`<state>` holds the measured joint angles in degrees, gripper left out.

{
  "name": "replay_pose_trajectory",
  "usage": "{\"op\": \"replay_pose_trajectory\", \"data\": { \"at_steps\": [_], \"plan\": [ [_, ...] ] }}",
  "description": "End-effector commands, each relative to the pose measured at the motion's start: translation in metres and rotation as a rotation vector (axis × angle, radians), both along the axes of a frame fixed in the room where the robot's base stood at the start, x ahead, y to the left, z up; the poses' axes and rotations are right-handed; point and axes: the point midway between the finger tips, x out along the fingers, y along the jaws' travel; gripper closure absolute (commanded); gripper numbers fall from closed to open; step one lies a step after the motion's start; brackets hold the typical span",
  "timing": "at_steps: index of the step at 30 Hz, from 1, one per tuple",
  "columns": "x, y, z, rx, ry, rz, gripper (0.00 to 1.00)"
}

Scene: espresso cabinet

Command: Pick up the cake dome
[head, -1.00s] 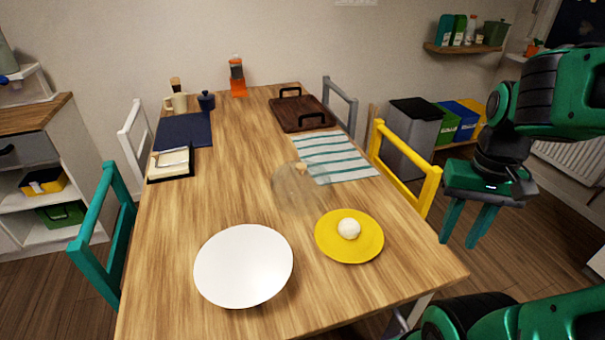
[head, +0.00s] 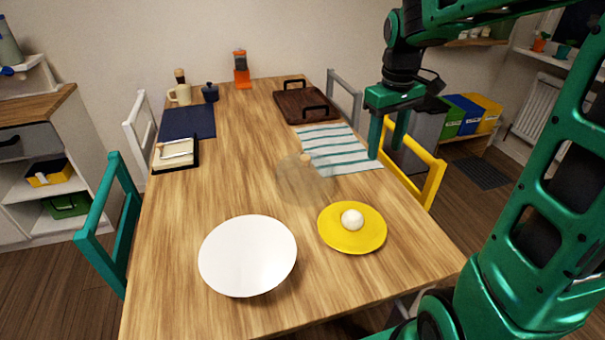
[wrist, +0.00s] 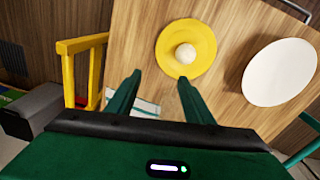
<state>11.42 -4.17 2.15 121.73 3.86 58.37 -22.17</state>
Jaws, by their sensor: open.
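The cake dome (head: 306,180) is a clear, see-through dome with a small wooden knob on top. It stands on the table in the head view, behind the yellow plate and in front of the striped cloth. My gripper (head: 384,157) is open and empty, to the right of the dome near the table's right edge, over the end of the striped cloth. In the wrist view my gripper (wrist: 157,78) points down toward the table, with the yellow plate beyond its fingers. I cannot make out the dome in the wrist view.
A yellow plate (head: 372,243) with a white ball (head: 352,220) and a large white plate (head: 247,256) lie at the near end. The striped cloth (head: 338,150) and a dark tray (head: 293,107) lie farther back. A yellow chair (head: 432,182) stands close under my gripper.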

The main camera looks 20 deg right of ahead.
Motion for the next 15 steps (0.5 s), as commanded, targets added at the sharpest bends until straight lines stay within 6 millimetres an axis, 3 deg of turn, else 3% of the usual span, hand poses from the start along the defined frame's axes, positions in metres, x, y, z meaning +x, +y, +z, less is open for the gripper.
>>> {"op": "replay_pose_trajectory", "data": {
  "at_steps": [1, 6, 10, 15],
  "plan": [
    [0.027, 0.013, -0.003, 0.006, -0.001, 0.08, 0.53],
    [0.104, 0.059, -0.011, 0.038, -0.023, 0.335, 0.53],
    [0.146, 0.093, -0.019, 0.068, -0.043, 0.488, 0.53],
    [0.176, 0.12, -0.025, 0.096, -0.064, 0.601, 0.53]
  ]
}}
